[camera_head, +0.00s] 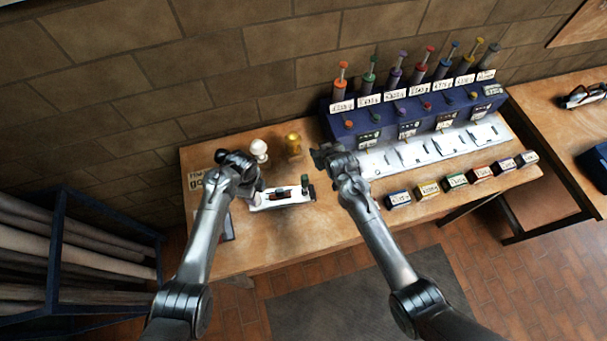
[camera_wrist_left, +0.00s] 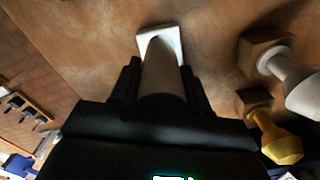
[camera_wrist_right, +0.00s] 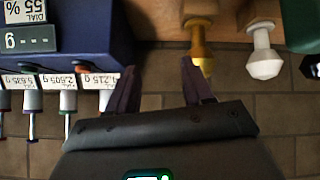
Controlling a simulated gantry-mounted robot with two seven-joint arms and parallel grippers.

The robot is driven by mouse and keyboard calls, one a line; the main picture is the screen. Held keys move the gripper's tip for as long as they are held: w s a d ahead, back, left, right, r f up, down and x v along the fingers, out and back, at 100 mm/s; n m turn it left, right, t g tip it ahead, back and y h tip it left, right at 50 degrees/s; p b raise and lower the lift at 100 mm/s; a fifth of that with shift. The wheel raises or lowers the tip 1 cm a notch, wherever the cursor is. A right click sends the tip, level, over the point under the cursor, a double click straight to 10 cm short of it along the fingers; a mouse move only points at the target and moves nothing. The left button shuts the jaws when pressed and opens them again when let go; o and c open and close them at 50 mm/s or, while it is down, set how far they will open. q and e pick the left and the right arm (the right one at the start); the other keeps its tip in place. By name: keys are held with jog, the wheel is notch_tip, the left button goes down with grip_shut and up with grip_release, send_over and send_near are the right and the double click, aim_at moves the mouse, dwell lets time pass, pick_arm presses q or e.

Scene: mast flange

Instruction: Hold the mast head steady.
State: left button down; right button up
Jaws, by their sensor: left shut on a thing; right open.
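My left gripper (camera_head: 257,184) is shut on a pale beige cylinder (camera_wrist_left: 165,78), seen between its fingers in the left wrist view. The cylinder looks like the mast head; its far end meets a white plate (camera_wrist_left: 160,38).
A white knobbed post (camera_head: 259,150) and a yellow one (camera_head: 293,144) stand behind the tray. A blue rack (camera_head: 335,122) with several coloured plungers stands right of my right gripper. Several labelled small boxes (camera_head: 427,190) line the front edge.

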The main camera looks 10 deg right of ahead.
aim_at(305, 184)
jog(key=s+f+m+t, duration=0.1)
jog(key=s+f, duration=0.2)
jog(key=s, duration=0.1)
jog(key=s+a+f+m+t, duration=0.1)
jog(key=s+f, duration=0.2)
jog(key=s, duration=0.1)
jog(key=s+f+t, duration=0.1)
jog(key=s+f, duration=0.3)
jog(key=shift+s+a+m+t, duration=0.2)
jog(key=shift+a+m+t, duration=0.1)
jog(key=shift+a+m, duration=0.1)
jog(key=shift+s+a+r+t, duration=0.25)
jog(key=shift+s+a+t, duration=0.25)
jog(key=shift+s+a, duration=0.5)
jog(key=s+a+r+t+h, duration=0.1)
jog(key=s+a+r+t, duration=0.25)
jog(key=r, duration=0.25)
jog(key=shift+t, duration=0.35)
jog(key=w, duration=1.1)
jog(key=shift+w, duration=0.25)
grip_shut()
jog(key=shift+m, duration=0.3)
